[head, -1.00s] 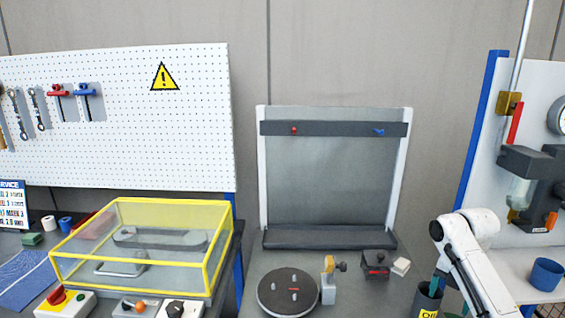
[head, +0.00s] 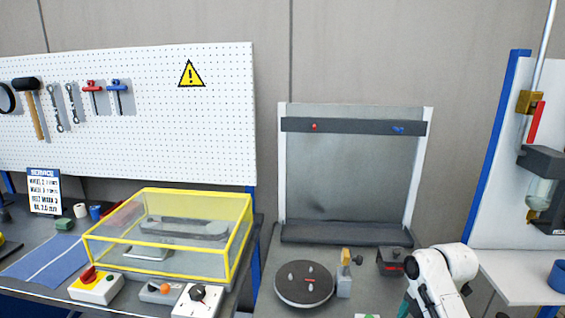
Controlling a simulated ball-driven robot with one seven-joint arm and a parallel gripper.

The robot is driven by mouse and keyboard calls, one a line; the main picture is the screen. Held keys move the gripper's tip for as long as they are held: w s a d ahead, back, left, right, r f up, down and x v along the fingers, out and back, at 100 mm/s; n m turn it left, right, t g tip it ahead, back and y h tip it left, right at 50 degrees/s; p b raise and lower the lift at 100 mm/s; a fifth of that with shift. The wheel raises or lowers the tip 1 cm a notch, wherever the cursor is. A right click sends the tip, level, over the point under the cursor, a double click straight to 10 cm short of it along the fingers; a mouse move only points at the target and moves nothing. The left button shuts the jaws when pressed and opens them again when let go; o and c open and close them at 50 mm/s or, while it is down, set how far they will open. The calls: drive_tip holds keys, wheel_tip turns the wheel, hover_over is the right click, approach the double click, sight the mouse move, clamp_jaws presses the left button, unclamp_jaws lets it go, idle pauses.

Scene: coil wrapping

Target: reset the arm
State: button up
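My white arm (head: 440,280) shows at the lower right of the head view, in front of the bench. My gripper is outside the picture, so its fingers and anything in them are hidden. The round dark turntable (head: 304,285) with small pegs on top sits on the middle bench. A small post with a yellow top (head: 345,268) stands just right of it.
A yellow-framed clear cover (head: 170,230) stands on the left bench, with a red-knob switch box (head: 96,286) and a dial box (head: 197,300) before it. A grey upright panel (head: 350,170) stands behind the turntable. A blue cup (head: 557,274) sits at the right edge.

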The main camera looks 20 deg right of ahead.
drive_tip(key=s+a+f+m+y, duration=0.1)
drive_tip(key=s+a+f+m, duration=0.25)
drive_tip(key=a, duration=0.65)
drive_tip(key=s+a+f+m, duration=0.2)
drive_tip(key=a+f+m, duration=0.3)
drive_tip(key=a, duration=0.5)
drive_tip(key=s+a+m+h, duration=0.1)
drive_tip(key=s+m, duration=0.3)
drive_tip(key=s, duration=0.4)
drive_tip(key=s+a+f+m+b, duration=0.1)
drive_tip(key=s+a+m, duration=0.1)
drive_tip(key=s+m, duration=0.3)
drive_tip(key=s, duration=0.3)
drive_tip(key=shift+f+h+b, duration=0.3)
drive_tip(key=shift+h, duration=0.1)
